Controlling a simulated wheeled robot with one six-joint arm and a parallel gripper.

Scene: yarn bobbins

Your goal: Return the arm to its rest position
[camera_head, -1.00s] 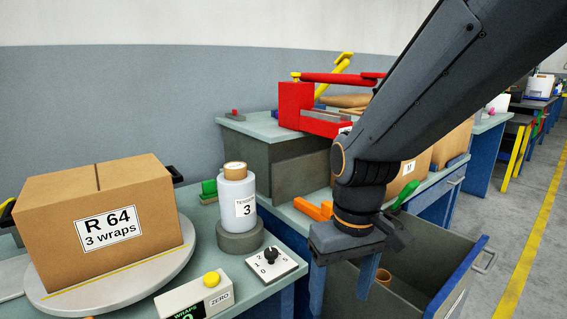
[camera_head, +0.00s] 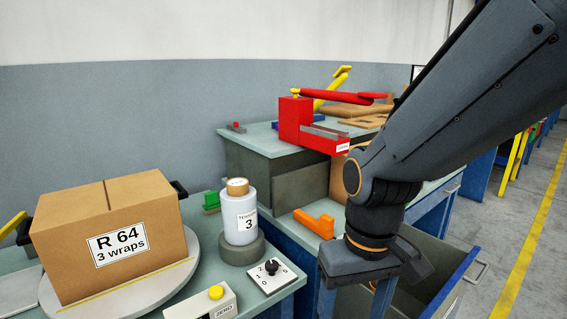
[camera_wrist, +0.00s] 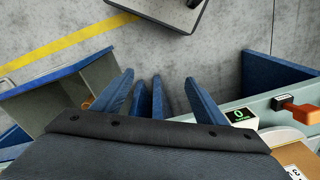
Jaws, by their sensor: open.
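My gripper (camera_head: 362,285) hangs pointing down in the head view, right of the tension stand and in front of the open drawer. In the wrist view, my gripper (camera_wrist: 160,88) has its blue fingers spread apart with nothing between them; grey floor shows beyond. My dark arm comes in from the upper right and bends down at the wrist. In the head view the fingers are partly cut off by the frame's bottom edge.
A white bobbin (camera_head: 239,218) stands on a grey base. An open drawer (camera_head: 452,282) is at lower right. A red clamp tool (camera_head: 296,118) is on the rear bench.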

